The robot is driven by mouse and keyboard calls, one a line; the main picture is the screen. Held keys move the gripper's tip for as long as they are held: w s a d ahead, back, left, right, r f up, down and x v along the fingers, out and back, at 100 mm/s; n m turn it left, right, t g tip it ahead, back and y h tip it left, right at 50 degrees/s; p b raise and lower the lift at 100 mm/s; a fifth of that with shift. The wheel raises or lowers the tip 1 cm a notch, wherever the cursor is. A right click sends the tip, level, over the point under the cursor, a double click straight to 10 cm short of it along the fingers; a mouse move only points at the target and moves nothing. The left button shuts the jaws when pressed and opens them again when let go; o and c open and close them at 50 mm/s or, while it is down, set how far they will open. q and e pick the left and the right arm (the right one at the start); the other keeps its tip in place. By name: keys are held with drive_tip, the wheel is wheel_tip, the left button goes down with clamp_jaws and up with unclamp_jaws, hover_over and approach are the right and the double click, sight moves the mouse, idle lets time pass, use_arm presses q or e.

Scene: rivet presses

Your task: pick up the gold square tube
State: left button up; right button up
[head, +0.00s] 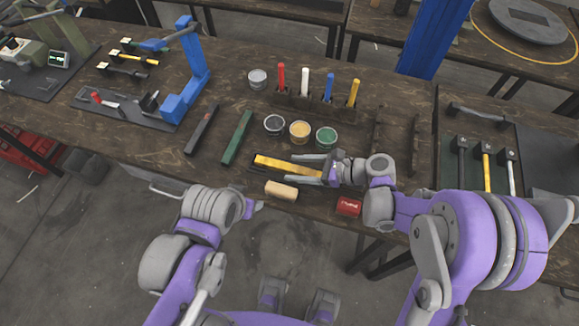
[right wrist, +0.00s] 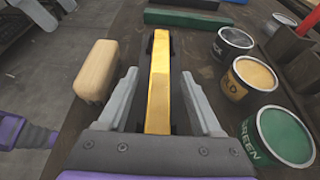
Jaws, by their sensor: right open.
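The gold square tube (head: 285,164) lies on the brown bench, with dark supports showing at its far end. In the right wrist view the gold tube (right wrist: 159,90) runs lengthwise between the fingers. My right gripper (head: 310,168) is open, its fingers (right wrist: 159,75) on either side of the tube with a visible gap on both sides. The tube's near end is hidden by the gripper's body. My left gripper (head: 253,206) is low at the bench's front edge, mostly hidden by its own wrist; its jaws are unclear.
A tan block (head: 281,190) lies just in front of the tube. Black (head: 274,125), gold (head: 300,131) and green (head: 326,137) paint cans stand behind it. Green (head: 238,138) and dark (head: 202,130) tubes lie to the left.

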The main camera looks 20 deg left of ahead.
drive_tip(key=shift+a+f, duration=0.2)
drive_tip(key=shift+a, duration=0.3)
clamp_jaws()
